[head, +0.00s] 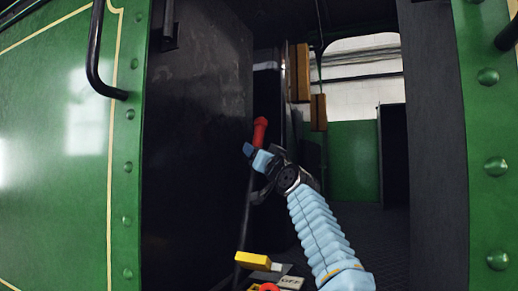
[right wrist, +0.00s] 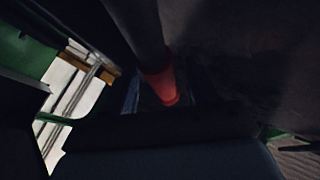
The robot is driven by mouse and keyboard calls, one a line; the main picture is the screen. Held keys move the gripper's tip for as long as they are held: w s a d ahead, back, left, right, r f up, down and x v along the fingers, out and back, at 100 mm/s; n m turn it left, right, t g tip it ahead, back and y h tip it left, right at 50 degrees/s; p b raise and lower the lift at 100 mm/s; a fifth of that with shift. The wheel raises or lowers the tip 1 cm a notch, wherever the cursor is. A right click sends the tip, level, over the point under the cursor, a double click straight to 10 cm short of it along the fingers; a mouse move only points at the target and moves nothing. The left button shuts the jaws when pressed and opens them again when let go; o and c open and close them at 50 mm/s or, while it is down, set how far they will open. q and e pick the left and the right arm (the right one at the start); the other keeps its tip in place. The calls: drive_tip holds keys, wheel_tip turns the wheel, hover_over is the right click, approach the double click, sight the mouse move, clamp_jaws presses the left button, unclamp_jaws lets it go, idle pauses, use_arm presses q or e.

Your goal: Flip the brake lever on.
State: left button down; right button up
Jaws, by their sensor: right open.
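The brake lever is a dark rod with a red grip (head: 260,131), standing in the cab doorway in the head view. The rod runs down and slightly left from the grip. In the right wrist view the red grip (right wrist: 162,86) is near the middle, at the end of the dark rod. My right gripper (head: 256,171) is open at the rod, just below the red grip. Whether it touches the rod I cannot tell. My left gripper is not in view.
A yellow handle (head: 254,261) and a plate marked OFF (head: 291,283) are low in front, beside a partly cut-off red part (head: 266,288). A dark wall (head: 196,130) stands left of the lever. Green panels with rivets flank the doorway. Brown blocks (head: 299,72) hang behind.

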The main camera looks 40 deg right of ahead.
clamp_jaws()
idle(0.3)
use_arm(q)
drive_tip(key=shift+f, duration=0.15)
use_arm(e)
drive_tip(key=shift+a, duration=0.1)
